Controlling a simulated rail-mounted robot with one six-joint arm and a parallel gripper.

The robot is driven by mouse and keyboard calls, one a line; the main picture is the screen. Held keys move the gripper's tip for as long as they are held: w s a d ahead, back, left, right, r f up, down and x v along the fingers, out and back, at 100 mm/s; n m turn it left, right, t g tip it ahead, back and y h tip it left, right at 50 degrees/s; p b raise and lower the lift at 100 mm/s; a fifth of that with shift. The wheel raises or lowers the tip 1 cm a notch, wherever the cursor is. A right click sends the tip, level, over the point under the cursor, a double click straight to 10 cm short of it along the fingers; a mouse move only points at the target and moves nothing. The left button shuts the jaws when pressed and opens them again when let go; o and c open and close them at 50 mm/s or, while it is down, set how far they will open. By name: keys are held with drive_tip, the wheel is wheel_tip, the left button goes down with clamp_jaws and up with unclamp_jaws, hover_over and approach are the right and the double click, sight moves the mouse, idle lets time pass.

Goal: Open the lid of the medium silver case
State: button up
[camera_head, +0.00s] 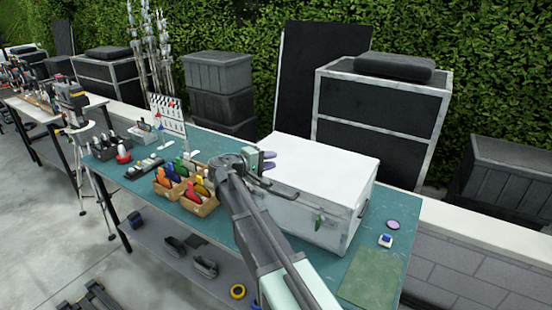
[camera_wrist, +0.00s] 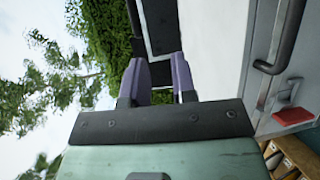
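The silver case (camera_head: 325,170) is a large pale box on the teal table, and its lid looks shut. A green tag or latch (camera_head: 319,221) shows on its front. In the wrist view the case's pale side (camera_wrist: 228,60) fills the right, with a dark bar handle (camera_wrist: 284,45) and a latch with a red tab (camera_wrist: 291,117). My gripper (camera_head: 270,160) is by the case's left end, around lid height, with purple fingertips. In the wrist view its two fingers (camera_wrist: 159,80) stand apart with nothing between them. My arm hides part of the case's front left.
Bins of coloured clamps (camera_head: 187,190) stand left of my arm on the teal table (camera_head: 222,228). A pale blue item (camera_head: 385,240), a round purple item (camera_head: 393,225) and a green mat (camera_head: 371,276) lie right of the case. Black cases (camera_head: 380,115) and a hedge stand behind.

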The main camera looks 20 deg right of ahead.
drive_tip(key=f+v, duration=0.1)
drive_tip(key=v, duration=0.5)
drive_tip(key=shift+r+p, duration=0.4)
drive_tip(key=shift+r, duration=0.05)
drive_tip(key=shift+s+a, duration=0.1)
